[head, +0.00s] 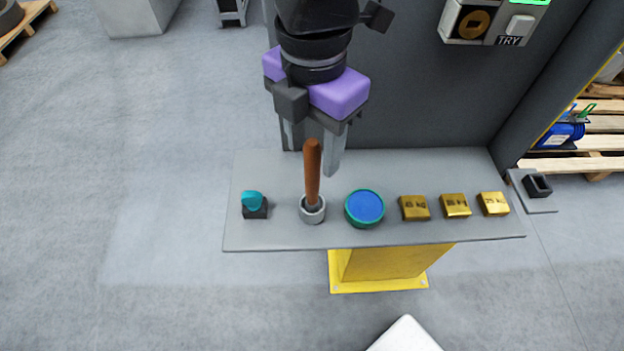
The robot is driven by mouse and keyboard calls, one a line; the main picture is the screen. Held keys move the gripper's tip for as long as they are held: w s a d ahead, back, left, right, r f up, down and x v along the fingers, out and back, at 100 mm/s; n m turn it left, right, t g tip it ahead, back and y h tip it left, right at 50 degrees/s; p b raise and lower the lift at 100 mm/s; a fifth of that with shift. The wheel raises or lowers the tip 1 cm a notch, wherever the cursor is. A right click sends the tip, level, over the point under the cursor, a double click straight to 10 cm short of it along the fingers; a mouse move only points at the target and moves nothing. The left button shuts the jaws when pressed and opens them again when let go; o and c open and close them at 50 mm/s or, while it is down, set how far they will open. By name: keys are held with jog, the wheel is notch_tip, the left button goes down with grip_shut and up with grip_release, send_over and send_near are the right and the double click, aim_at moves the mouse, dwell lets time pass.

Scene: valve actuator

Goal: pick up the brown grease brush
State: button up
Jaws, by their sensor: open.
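The brown grease brush (312,172) stands upright in a small grey cup (313,214) on the grey table. Its lower end is hidden inside the cup. My gripper (316,165) hangs at the brush's upper end, its two grey fingers pointing down and apart. One finger shows left of the handle and the other right of it. The handle top overlaps the space between the fingers in the picture; I cannot tell whether it is truly between them in depth. No finger visibly presses on the handle.
The table (270,238) also bears a teal-topped block (253,204) at left, a blue-topped round tin (365,208) close right of the cup, and three brass weights (456,205). A dark cabinet wall (420,100) stands behind. A black holder (538,185) sits right of the table.

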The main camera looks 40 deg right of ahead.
aim_at(313, 163)
jog(key=shift+w+d+f, duration=0.1)
jog(key=shift+w+f, duration=0.05)
jog(key=shift+f, duration=0.95)
jog(key=shift+w+f, duration=0.1)
jog(key=shift+f, duration=1)
grip_shut()
